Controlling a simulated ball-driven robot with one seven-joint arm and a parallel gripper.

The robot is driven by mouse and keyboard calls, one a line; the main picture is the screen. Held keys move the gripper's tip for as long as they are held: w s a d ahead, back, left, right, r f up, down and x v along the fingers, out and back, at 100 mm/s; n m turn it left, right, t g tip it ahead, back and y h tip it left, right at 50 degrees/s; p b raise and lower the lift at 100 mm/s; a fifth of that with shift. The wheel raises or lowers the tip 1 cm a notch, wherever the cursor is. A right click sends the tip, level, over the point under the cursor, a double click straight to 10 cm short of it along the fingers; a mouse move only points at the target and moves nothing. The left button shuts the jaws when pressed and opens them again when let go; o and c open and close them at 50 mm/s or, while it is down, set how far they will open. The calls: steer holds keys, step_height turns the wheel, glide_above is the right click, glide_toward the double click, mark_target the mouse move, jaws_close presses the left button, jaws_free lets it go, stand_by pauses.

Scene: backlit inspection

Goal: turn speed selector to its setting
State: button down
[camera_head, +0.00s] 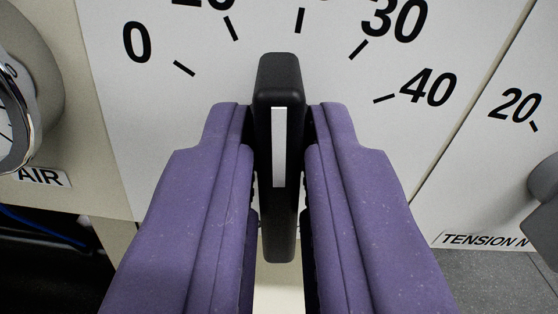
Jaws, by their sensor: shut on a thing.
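The speed selector (279,75) is a black bar-shaped knob with a white pointer line. It stands in front of a white dial plate (130,110) with black tick marks and the numbers 0, 30 and 40; the numbers at the top are cut off by the frame edge. The white line runs nearly straight up and down, with its top end toward the middle ticks. My gripper (279,150) has two purple fingers, one on each side of the knob, shut on it. The fingers hide the lower part of the plate.
At the left is a round gauge (40,80) with a chrome rim, above a label reading AIR (42,177). At the right is another plate marked TENSION N (485,240) with a 20 and part of a grey knob (545,195). A blue cable (40,226) runs at lower left.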

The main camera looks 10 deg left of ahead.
steer(key=m+p, duration=0.1)
steer(key=m, duration=0.3)
steer(key=shift+d+m, duration=0.15)
steer(key=shift+m, duration=0.15)
steer(key=shift+f+m+p, duration=0.1)
steer(key=shift+m+p, duration=0.3)
steer(key=shift+m, duration=1)
steer(key=c, duration=1.2)
jaws_free()
steer(key=p+v, duration=0.2)
steer(key=v, duration=0.5)
steer(key=shift+s+d, duration=0.15)
steer(key=shift+s, duration=0.2)
